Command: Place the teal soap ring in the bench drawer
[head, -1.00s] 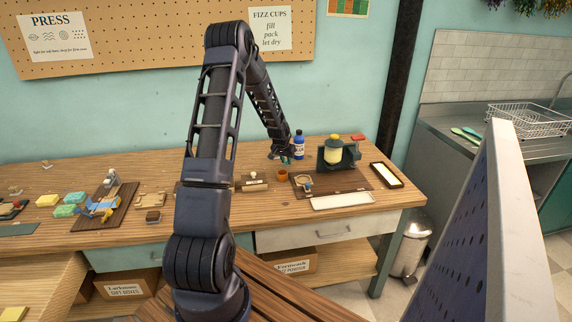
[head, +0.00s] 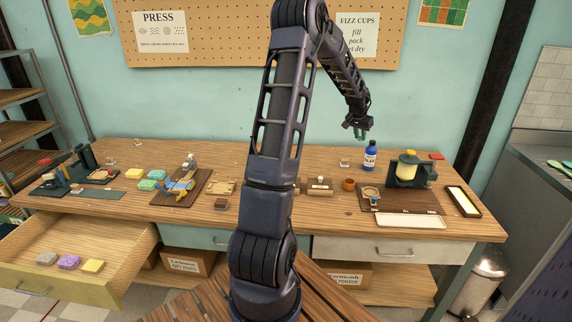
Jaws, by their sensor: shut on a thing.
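My gripper (head: 359,132) is at the back right of the bench in the head view, raised above the bench top near the blue bottle. It is shut on the teal soap ring (head: 361,136), which shows only as a small teal patch at the fingertips. The ring's far side is hidden or too small to make out. An open wooden bench drawer (head: 118,232) sticks out at the front left, far from my gripper. A grey, a purple and a yellow soap lie in its front part; the rest of its floor is bare.
A blue bottle (head: 370,156), an orange cup (head: 348,184) and a press (head: 408,170) stand on the right of the bench. Pastel soaps (head: 147,180) and a tool board (head: 183,188) are on the left. A teal drawer (head: 200,236) and a white drawer (head: 394,250) are shut.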

